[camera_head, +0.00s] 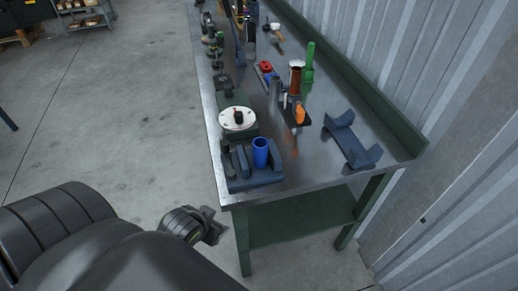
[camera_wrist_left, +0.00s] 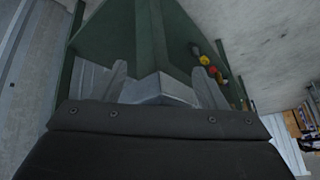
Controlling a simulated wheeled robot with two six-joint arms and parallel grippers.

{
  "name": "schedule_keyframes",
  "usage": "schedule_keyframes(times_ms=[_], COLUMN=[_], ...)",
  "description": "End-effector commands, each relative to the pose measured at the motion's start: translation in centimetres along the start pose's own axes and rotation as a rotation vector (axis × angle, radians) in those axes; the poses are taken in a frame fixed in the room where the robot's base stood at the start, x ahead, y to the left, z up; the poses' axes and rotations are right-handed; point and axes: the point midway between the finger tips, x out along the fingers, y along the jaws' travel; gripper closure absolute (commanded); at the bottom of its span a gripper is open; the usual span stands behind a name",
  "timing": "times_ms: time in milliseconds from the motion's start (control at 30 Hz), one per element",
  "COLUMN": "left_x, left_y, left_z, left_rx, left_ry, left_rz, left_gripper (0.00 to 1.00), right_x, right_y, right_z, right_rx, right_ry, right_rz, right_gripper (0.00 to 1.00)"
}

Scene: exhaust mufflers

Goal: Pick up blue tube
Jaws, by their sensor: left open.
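The blue tube (camera_head: 260,152) stands upright in a dark blue holder (camera_head: 266,178) at the near end of the metal workbench (camera_head: 315,172). My left gripper (camera_head: 216,226) is beside the bench's near left corner, apart from the tube and apparently lower than the bench top. In the left wrist view, its two fingers (camera_wrist_left: 163,82) are spread with nothing between them. The tube does not show in the left wrist view, where green bench parts (camera_wrist_left: 152,40) fill the middle. My right gripper is not in view.
A white disc (camera_head: 237,118) on a green base sits behind the holder. A dark blue cradle (camera_head: 350,141) lies to the right. An orange-handled tool (camera_head: 300,114), a green tube (camera_head: 308,64) and several other parts stand farther back. A corrugated wall runs along the right.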

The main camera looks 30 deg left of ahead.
Motion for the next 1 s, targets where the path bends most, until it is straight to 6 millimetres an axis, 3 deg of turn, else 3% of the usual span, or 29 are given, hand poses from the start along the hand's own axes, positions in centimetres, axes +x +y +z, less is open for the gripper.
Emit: schedule_keyframes(times_ms=[33, 100, 233, 367, 467, 1000], left_x=[-2.2, -4.5, -7.0, -8.2, -7.8, -0.4], left_y=[-0.7, -1.0, -0.9, -0.6, -0.5, 0.3], left_z=[-4.1, -8.9, -13.6, -15.7, -16.6, -22.3], left_rx=[-0.008, -0.036, -0.067, -0.079, -0.084, -0.084], left_ry=[0.149, 0.339, 0.538, 0.629, 0.649, 0.645], left_rz=[-0.002, 0.024, 0.08, 0.117, 0.126, 0.125], left_gripper=[0.34, 0.34, 0.34, 0.34, 0.34, 0.34], right_x=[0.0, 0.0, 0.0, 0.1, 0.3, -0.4], right_y=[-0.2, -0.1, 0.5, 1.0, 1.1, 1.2], right_z=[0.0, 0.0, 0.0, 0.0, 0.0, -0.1], right_rx=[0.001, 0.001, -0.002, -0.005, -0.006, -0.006], right_ry=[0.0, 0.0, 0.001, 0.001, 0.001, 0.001], right_rz=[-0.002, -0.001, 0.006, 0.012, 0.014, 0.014], right_gripper=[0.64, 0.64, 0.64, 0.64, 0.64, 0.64])
